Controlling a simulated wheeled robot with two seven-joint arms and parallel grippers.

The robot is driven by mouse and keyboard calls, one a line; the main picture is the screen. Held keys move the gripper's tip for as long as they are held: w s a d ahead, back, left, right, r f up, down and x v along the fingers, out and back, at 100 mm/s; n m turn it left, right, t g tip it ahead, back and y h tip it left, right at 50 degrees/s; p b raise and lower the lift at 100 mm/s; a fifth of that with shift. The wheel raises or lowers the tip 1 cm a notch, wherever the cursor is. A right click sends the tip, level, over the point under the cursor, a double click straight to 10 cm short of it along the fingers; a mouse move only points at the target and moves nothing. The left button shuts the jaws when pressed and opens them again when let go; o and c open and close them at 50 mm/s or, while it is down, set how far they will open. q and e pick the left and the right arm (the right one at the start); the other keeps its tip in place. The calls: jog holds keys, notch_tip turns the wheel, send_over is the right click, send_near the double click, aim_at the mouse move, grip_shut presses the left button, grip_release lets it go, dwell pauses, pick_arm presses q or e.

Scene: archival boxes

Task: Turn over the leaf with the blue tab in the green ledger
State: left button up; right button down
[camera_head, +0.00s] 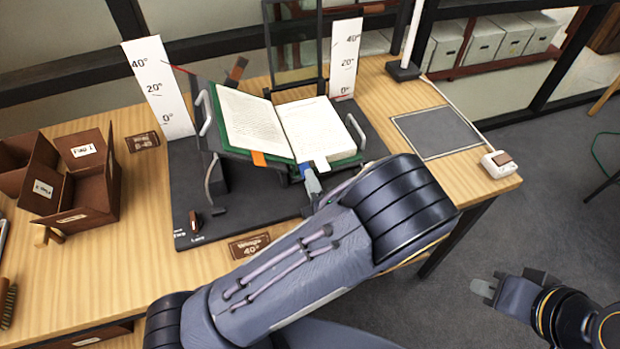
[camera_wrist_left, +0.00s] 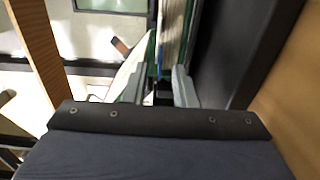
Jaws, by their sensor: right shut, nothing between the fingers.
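The green ledger (camera_head: 352,158) lies open on a cradle on the wooden table, with written pages on both sides. Its blue tab (camera_head: 304,168) is at the lower edge near the middle; an orange tab (camera_head: 258,158) sits on the left side. My left gripper (camera_head: 312,184) is at the ledger's lower edge, just below the blue tab. In the left wrist view its fingers (camera_wrist_left: 159,90) stand apart, and the blue tab (camera_wrist_left: 160,66) shows just beyond the gap between them. Contact is hard to tell. My right gripper (camera_head: 484,288) is shut and empty, over the floor at right.
The cradle's dark base (camera_head: 250,210) has metal side handles and white angle scales (camera_head: 158,88) behind it. A brown divided box (camera_head: 75,190) stands at left. A grey mat (camera_head: 437,132) and a small white device (camera_head: 499,163) lie at right. A dark frame panel rises behind the ledger.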

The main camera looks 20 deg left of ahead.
pick_arm(q)
jog(key=shift+w+a, duration=0.4)
jog(key=shift+w, duration=0.15)
grip_shut()
dwell(1.1)
